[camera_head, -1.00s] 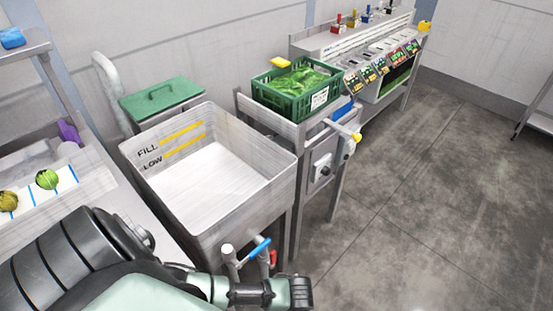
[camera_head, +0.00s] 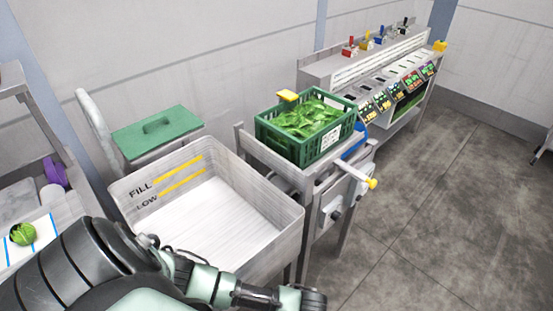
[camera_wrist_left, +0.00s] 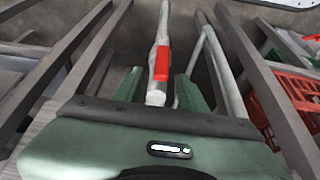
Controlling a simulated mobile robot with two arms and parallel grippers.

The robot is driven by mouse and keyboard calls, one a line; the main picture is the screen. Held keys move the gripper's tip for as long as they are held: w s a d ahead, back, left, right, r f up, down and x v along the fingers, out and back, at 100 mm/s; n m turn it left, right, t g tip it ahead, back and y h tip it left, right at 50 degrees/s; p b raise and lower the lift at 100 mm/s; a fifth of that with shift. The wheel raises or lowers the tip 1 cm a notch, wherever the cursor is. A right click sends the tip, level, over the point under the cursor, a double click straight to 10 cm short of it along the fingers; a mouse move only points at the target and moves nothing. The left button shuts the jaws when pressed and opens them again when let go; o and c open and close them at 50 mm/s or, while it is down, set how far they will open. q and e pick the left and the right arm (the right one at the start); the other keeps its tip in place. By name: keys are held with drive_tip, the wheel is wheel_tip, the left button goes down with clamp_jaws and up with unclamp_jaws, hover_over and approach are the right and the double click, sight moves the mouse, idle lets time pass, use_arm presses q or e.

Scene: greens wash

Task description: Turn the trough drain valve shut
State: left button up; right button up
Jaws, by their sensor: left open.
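The trough (camera_head: 285,217), a pale open bin with FILL and LOW marks, stands in the head view's lower middle. My left arm crosses in front of its near side, and the drain valve is hidden there. In the left wrist view a red sleeve (camera_wrist_left: 162,62) sits on a pale lever or pipe; it looks like the valve handle. My left gripper (camera_wrist_left: 158,84) is open, with its green fingers on either side of that lever's lower part. I cannot tell whether they touch it. My right gripper is out of view.
A green crate of leaves (camera_head: 339,144) stands on a bench right of the trough, with a yellow-tipped lever (camera_head: 372,183) at its front. Metal legs and a red crate (camera_wrist_left: 295,95) flank the gripper in the wrist view. The floor at right is clear.

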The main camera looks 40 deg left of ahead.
use_arm(q)
drive_tip(key=x, duration=0.5)
drive_tip(key=shift+s, duration=0.2)
drive_tip(key=shift+a+f+b, duration=0.1)
drive_tip(key=shift+f+b, duration=0.2)
drive_tip(key=shift+f, duration=0.1)
drive_tip(key=shift+c, duration=1.2)
clamp_jaws()
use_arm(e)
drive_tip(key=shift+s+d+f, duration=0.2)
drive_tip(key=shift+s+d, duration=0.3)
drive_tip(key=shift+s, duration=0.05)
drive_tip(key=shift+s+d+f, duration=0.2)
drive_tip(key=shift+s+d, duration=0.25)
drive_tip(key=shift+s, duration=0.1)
